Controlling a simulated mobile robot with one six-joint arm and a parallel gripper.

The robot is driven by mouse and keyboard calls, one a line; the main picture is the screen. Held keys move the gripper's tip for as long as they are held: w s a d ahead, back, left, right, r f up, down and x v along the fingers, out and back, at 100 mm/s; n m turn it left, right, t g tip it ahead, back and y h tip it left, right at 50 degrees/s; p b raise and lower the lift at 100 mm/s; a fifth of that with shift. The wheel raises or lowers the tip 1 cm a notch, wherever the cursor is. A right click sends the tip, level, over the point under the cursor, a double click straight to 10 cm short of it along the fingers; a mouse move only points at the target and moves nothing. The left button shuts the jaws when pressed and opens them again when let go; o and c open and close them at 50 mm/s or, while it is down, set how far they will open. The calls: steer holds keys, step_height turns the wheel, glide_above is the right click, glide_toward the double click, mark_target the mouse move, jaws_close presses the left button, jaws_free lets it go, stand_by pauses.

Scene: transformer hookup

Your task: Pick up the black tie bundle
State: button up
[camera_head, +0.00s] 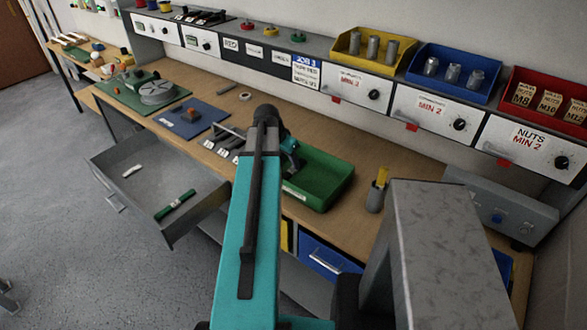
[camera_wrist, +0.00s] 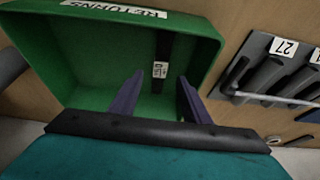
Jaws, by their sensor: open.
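The black tie bundle (camera_wrist: 163,48) is a dark narrow strip with a small white label. In the wrist view it lies inside the green tray marked RETURNS (camera_wrist: 213,38), against the far side. My gripper (camera_wrist: 161,77) is open, its two dark purple fingers pointing into the tray with the bundle between and beyond their tips. No contact with the bundle shows. In the head view the green tray (camera_head: 318,203) stands on the bench, partly behind my arm, and the bundle is not visible there.
A grey rack of black tools (camera_wrist: 268,75) sits right of the tray in the wrist view. In the head view a grey cup with a yellow item (camera_head: 377,192) stands right of the tray. An open drawer (camera_head: 135,190) juts out at left. Control boxes and bins line the back.

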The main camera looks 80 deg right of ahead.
mark_target(293, 170)
steer(key=shift+p+x, duration=1.05)
steer(key=shift+x, duration=1.35)
steer(key=shift+a, duration=0.15)
jaws_close()
